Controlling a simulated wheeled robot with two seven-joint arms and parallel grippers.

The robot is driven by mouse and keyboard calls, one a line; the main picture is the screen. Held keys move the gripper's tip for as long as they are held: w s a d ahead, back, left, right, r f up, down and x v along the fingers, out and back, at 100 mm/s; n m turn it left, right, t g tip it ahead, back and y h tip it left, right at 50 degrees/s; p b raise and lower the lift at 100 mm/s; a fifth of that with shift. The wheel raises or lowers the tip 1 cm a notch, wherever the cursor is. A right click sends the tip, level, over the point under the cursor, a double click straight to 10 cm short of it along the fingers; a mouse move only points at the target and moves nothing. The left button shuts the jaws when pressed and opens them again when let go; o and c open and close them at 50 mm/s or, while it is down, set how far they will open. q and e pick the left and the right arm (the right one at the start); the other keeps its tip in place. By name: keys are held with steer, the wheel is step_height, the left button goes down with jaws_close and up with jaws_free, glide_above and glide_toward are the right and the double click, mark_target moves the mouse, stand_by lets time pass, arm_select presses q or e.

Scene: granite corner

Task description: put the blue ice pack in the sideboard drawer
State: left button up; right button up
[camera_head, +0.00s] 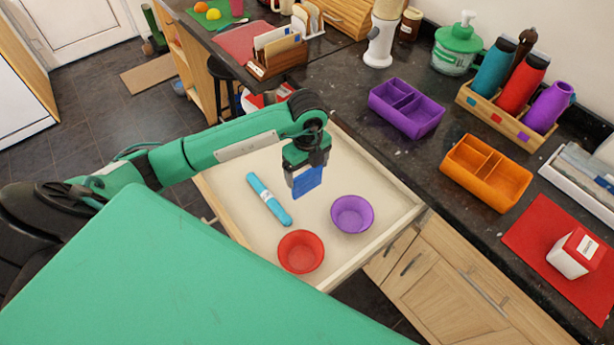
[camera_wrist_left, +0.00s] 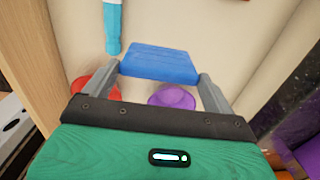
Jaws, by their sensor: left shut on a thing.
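The blue ice pack (camera_head: 307,182) is held in my left gripper (camera_head: 306,172), which is shut on it above the open sideboard drawer (camera_head: 228,170). In the left wrist view the ice pack (camera_wrist_left: 160,63) spans between the two fingers of the left gripper (camera_wrist_left: 160,78). The ice pack appears to be above the drawer floor; the exact gap is hard to tell. My right gripper is not in view.
The dark counter behind the drawer holds a purple divided tray (camera_head: 405,107), an orange divided tray (camera_head: 486,172) and a wooden bottle caddy (camera_head: 507,118). A white box (camera_head: 577,252) stands on a red mat (camera_head: 540,235). The drawer has bare floor between the cylinder and purple bowl.

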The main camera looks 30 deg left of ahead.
mark_target(307, 180)
arm_select(q)
steer(key=shift+f, duration=0.55)
step_height(307, 180, down, 3)
steer(key=shift+f+p, duration=0.2)
steer(key=shift+p, duration=0.2)
steer(key=shift+f, duration=0.1)
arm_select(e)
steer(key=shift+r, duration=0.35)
arm_select(q)
steer(key=shift+f, duration=0.15)
steer(key=o, duration=1.1)
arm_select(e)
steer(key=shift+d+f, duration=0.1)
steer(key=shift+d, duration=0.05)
